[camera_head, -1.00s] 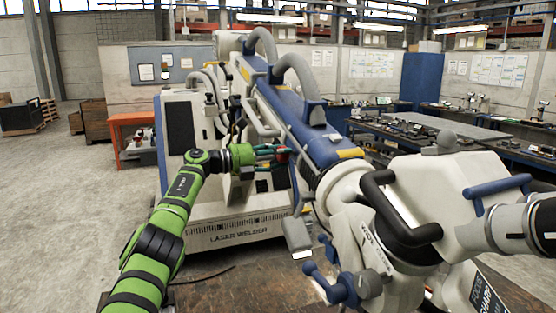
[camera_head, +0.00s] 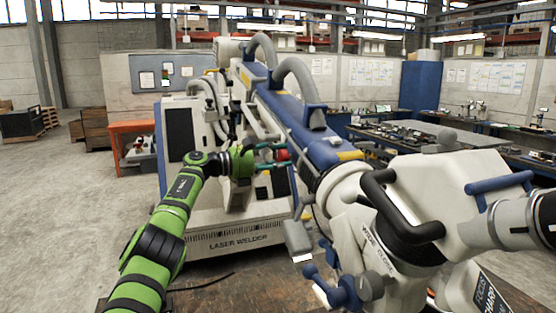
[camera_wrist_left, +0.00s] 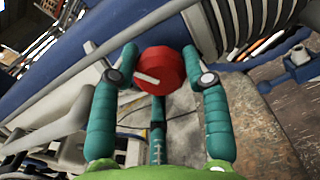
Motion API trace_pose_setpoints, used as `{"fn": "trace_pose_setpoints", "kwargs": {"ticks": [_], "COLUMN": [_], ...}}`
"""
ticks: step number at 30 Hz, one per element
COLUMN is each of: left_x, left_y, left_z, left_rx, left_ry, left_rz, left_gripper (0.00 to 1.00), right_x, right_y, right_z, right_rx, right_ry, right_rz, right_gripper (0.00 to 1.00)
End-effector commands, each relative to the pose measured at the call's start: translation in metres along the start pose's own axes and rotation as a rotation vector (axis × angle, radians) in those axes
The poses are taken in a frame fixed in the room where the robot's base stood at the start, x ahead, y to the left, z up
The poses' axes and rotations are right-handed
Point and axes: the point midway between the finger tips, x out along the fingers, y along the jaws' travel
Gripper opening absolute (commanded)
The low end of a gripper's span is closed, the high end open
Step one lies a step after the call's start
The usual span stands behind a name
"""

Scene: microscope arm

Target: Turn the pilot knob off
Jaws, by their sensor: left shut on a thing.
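The pilot knob is a round red knob (camera_wrist_left: 162,70) with a white pointer mark, on the side of the blue and white laser arm. The white mark lies slantwise, nearer the left of the knob's face. In the head view the red knob (camera_head: 283,155) shows small at the tips of my left gripper (camera_head: 280,155). My right gripper is not in view.
The large blue laser arm (camera_head: 300,128) runs diagonally just beyond the knob. A microscope head with black and blue handles (camera_head: 400,215) fills the right foreground. The white laser welder cabinet (camera_head: 235,220) stands behind my left arm. Open floor (camera_head: 60,210) lies at the left.

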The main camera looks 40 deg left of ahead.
Motion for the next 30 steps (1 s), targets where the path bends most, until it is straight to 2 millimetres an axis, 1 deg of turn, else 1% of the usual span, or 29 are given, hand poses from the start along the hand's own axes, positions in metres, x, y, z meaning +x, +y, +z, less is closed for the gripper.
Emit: {"fn": "trace_pose_setpoints", "kwargs": {"ticks": [1,6,12,28,29,30], "left_x": [0.0018,0.0017,0.0016,0.0015,0.0015,0.0015], "left_y": [-0.0040,-0.0037,-0.0035,-0.0032,-0.0032,-0.0031], "left_z": [-0.0081,-0.0084,-0.0083,-0.0079,-0.0079,-0.0079], "left_rx": [0.028,0.117,0.178,0.200,0.200,0.200], "left_ry": [0.018,0.018,0.017,0.017,0.017,0.017], "left_rz": [-0.013,-0.013,-0.014,-0.013,-0.013,-0.013], "left_gripper": [0.14,0.14,0.14,0.14,0.51,0.67], "right_x": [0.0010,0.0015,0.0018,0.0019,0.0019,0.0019], "right_y": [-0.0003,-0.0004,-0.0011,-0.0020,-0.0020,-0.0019], "right_z": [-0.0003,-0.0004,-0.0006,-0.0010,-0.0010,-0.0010], "right_rx": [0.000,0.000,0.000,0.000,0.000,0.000], "right_ry": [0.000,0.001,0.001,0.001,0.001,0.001], "right_rz": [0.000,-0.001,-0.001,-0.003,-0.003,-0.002], "right_gripper": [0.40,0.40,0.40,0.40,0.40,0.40]}}
